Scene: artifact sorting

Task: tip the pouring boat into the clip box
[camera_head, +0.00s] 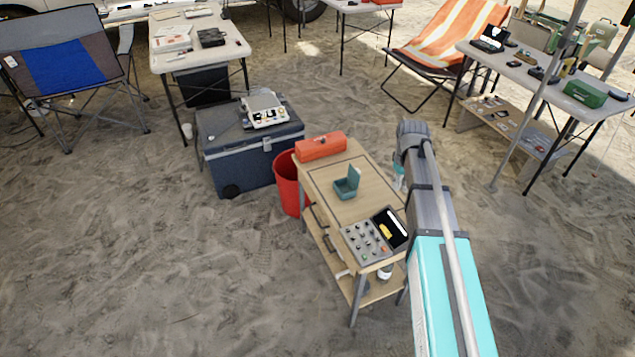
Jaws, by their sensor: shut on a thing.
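A small teal box with its lid raised (346,187) stands near the middle of the wooden cart top; it may be the clip box. Its inside is too small to make out. I cannot pick out the pouring boat. My arm rises from the lower right along the cart's right side, and its grey joint ends by the cart's back right corner. My gripper does not show; the arm seems to hide it. A small pale blue piece (399,178) shows beside the arm at the cart's right edge, and I cannot tell what it is.
The wooden cart (325,180) also bears an orange case (320,146) at the back, a grey panel with knobs (366,241) and a black tray (389,228) at the front. A red bin (288,185) and a blue cooler (235,160) stand left. Sand lies open in front.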

